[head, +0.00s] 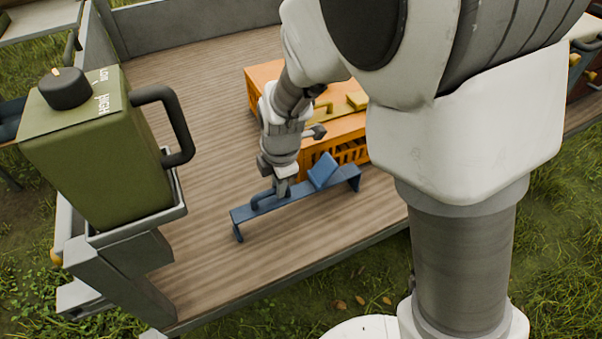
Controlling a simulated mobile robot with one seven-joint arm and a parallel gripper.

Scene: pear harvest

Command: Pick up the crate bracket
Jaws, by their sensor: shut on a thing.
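The crate bracket (300,198) is a long blue bar with bent-down ends, a small loop handle and a tilted blue plate on top. It is over the wooden trailer bed, in front of the orange crate. My gripper (283,190) points down at the bar, at the handle left of its middle, and is shut on the bracket. The fingertips are small in the picture and partly hide the handle. I cannot tell whether the bracket's ends touch the bed.
The orange crate (318,160) with a yellow piece on top stands just behind the bracket. A green lever box (95,150) with a black knob and handle stands at left. The trailer bed (185,100) is clear between them. Its front edge borders grass.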

